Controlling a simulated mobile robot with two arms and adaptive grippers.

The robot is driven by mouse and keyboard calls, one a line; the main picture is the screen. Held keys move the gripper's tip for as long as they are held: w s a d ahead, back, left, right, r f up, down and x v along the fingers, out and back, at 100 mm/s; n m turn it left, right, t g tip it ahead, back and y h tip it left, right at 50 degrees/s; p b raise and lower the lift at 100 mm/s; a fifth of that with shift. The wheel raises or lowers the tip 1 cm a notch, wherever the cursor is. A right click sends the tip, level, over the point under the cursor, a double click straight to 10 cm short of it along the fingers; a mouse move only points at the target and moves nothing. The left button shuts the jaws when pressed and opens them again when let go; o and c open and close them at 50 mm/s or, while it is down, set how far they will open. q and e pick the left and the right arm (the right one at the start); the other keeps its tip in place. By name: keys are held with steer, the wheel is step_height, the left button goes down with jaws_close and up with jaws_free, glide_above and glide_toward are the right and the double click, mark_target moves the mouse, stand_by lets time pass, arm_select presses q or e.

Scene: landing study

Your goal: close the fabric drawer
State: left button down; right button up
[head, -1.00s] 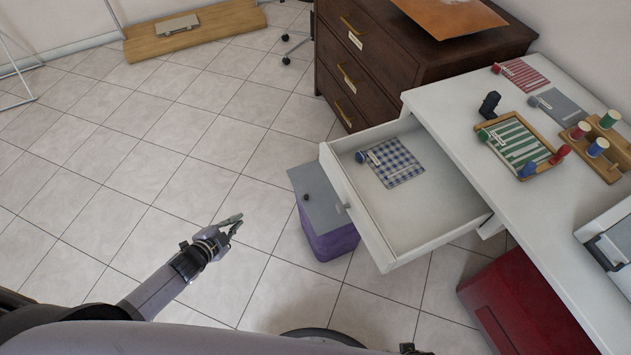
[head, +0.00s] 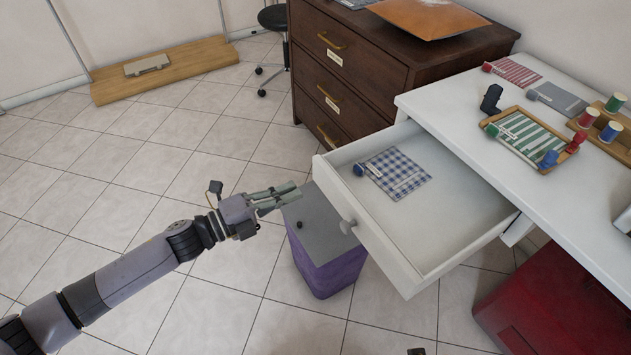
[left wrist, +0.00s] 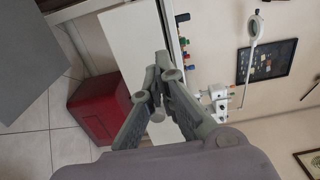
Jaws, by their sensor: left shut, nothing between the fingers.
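The white fabric drawer (head: 455,237) is pulled out of the white desk (head: 430,98) in the head view. Its front panel bears a round knob (head: 347,226). A blue checked fabric piece (head: 398,172) with a blue spool (head: 359,170) lies inside at the far end. My left gripper (head: 298,190) is shut and empty, left of the drawer front and apart from it. The gripper also shows in the left wrist view (left wrist: 165,65), its fingertips together in front of a white surface. My right gripper cannot be made out.
A purple bin with a grey lid (head: 328,262) stands below the drawer front. A dark wooden chest (head: 375,75) stands behind. A red box (head: 545,300) is under the desk. Fabrics, spools and a framed green-striped piece (head: 523,132) lie on the desk.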

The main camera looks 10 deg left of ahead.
mark_target(327, 177)
arm_select(q)
steer(key=x, duration=0.6)
steer(key=shift+w+d, duration=0.3)
steer(key=shift+d, duration=0.05)
arm_select(e)
steer(key=shift+w+r, duration=0.25)
steer(key=shift+r, duration=0.05)
